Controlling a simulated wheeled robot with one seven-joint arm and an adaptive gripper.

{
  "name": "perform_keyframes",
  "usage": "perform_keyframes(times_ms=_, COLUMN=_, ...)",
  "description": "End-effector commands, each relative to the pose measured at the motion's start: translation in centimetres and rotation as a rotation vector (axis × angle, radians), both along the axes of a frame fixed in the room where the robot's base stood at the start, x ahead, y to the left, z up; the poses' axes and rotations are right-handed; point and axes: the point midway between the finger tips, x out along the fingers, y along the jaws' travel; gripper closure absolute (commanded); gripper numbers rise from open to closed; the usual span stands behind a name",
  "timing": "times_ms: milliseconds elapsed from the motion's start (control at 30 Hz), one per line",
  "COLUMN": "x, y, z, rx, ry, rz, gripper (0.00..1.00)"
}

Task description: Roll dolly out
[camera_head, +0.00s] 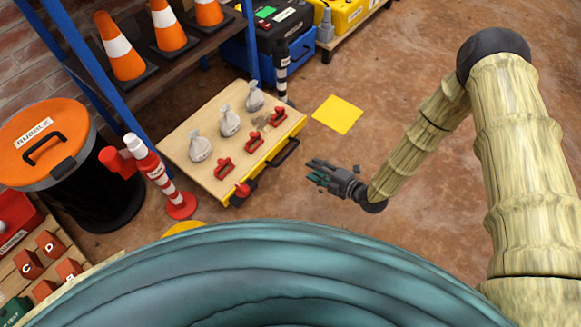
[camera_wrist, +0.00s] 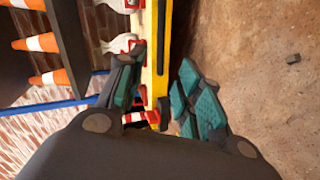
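The dolly (camera_head: 180,150) is a low wooden platform with a yellow front edge, standing on the floor left of my gripper. A black bar handle (camera_head: 285,152) sits on its yellow edge. Several grey-white bags and red clamps rest on its top. A red knob-like part (camera_head: 243,189) is at its near corner. My gripper (camera_head: 313,172) is right of the handle, apart from it and holding nothing. In the wrist view my gripper's (camera_wrist: 158,88) green-padded fingers are spread, with the yellow edge (camera_wrist: 160,45) showing between and beyond them. The dolly's wheels are not clearly visible.
A red-white post (camera_head: 160,175) stands at the dolly's left corner, a black-white post (camera_head: 282,78) at its far corner. A rubble bin (camera_head: 45,150) and a cone shelf (camera_head: 170,70) are left. A yellow floor square (camera_head: 338,114) lies right.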

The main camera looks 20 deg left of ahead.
Motion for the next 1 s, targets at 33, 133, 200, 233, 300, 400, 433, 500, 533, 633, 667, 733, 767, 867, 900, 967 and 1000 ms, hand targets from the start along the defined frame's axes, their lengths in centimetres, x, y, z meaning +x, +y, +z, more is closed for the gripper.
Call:
perform_keyframes(times_ms=33, x=0.4, y=0.6, z=-1.7, rx=0.005, ry=-0.051, rz=0.028, gripper=0.65)
perform_keyframes(times_ms=133, x=0.9, y=1.6, z=-2.4, rx=0.014, ry=-0.145, rz=0.079, gripper=0.65)
perform_keyframes(times_ms=200, x=1.1, y=2.1, z=-2.6, rx=0.019, ry=-0.192, rz=0.104, gripper=0.65)
perform_keyframes(times_ms=233, x=1.2, y=2.3, z=-2.7, rx=0.021, ry=-0.21, rz=0.113, gripper=0.65)
perform_keyframes(times_ms=300, x=1.3, y=2.6, z=-2.8, rx=0.024, ry=-0.239, rz=0.127, gripper=0.65)
perform_keyframes(times_ms=400, x=1.4, y=2.9, z=-2.8, rx=0.026, ry=-0.26, rz=0.138, gripper=0.65)
perform_keyframes(times_ms=433, x=1.4, y=3.1, z=-2.9, rx=0.026, ry=-0.263, rz=0.139, gripper=0.65)
perform_keyframes(times_ms=500, x=1.6, y=3.5, z=-3.0, rx=0.026, ry=-0.265, rz=0.141, gripper=0.65)
perform_keyframes(times_ms=533, x=1.7, y=3.8, z=-3.1, rx=0.027, ry=-0.264, rz=0.14, gripper=0.65)
perform_keyframes(times_ms=633, x=2.1, y=5.0, z=-3.5, rx=0.027, ry=-0.264, rz=0.14, gripper=0.65)
perform_keyframes(times_ms=667, x=2.3, y=5.4, z=-3.6, rx=0.028, ry=-0.265, rz=0.14, gripper=0.65)
perform_keyframes(times_ms=733, x=2.7, y=6.5, z=-3.9, rx=0.026, ry=-0.263, rz=0.139, gripper=0.65)
perform_keyframes(times_ms=767, x=2.8, y=6.9, z=-4.0, rx=0.027, ry=-0.264, rz=0.139, gripper=0.65)
perform_keyframes(times_ms=867, x=3.3, y=8.5, z=-4.4, rx=0.026, ry=-0.262, rz=0.139, gripper=0.65)
perform_keyframes(times_ms=900, x=3.6, y=9.0, z=-4.5, rx=0.027, ry=-0.263, rz=0.139, gripper=0.65)
perform_keyframes(times_ms=967, x=3.9, y=9.9, z=-4.6, rx=0.027, ry=-0.263, rz=0.139, gripper=0.65)
perform_keyframes(times_ms=1000, x=4.1, y=10.3, z=-4.7, rx=0.027, ry=-0.262, rz=0.139, gripper=0.65)
